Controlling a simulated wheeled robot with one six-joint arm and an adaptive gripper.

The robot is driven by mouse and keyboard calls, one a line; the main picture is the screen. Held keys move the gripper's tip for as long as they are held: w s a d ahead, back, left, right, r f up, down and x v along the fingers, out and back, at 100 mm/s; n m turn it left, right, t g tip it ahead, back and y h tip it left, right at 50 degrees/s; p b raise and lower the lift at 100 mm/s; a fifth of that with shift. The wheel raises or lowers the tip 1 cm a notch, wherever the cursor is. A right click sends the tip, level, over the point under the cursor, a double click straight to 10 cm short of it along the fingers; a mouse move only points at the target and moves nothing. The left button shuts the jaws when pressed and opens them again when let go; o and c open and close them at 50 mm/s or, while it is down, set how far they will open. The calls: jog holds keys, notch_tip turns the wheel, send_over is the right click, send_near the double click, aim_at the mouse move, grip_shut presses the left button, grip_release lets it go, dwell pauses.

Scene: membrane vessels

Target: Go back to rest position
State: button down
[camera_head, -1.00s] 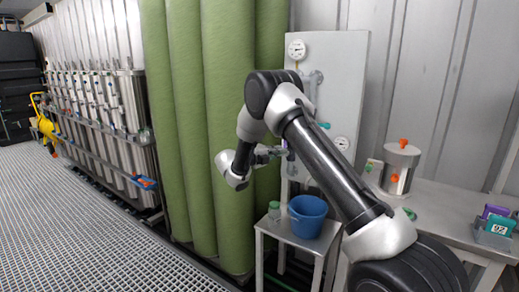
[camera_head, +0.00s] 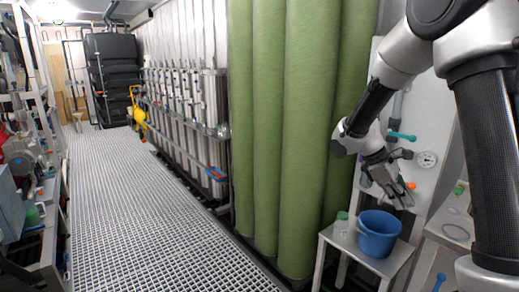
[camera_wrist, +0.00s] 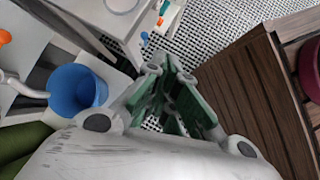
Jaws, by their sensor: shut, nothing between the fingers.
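My gripper (camera_head: 402,196) hangs at the end of my bent arm in the head view, on the right. It is above the blue bucket and in front of the grey panel, touching neither as far as I can tell. In the wrist view my gripper (camera_wrist: 168,72) shows its green-padded fingers, shut with nothing between them. The blue bucket (camera_head: 377,236) stands upright on a small metal table, and it also shows at the left of the wrist view (camera_wrist: 75,90).
A green-lidded jar (camera_head: 342,224) stands beside the bucket on the small table (camera_head: 331,238). Tall green membrane vessels (camera_head: 305,130) stand left of my arm. A wooden slatted surface (camera_wrist: 252,92) fills the wrist view's right. The grating floor (camera_head: 150,220) is clear at left.

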jog(key=s+a+r+m+t+y, duration=0.2)
jog(key=s+r+m, duration=0.3)
jog(key=s, duration=0.5)
jog(key=s+a+r+m+t+y, duration=0.2)
jog(key=s+r+m+t+y, duration=0.2)
jog(key=s+r, duration=0.4)
jog(key=s+m+t, duration=0.1)
jog(key=s, duration=0.1)
jog(key=shift+s+t+y, duration=0.3)
jog(key=shift+y, duration=0.1)
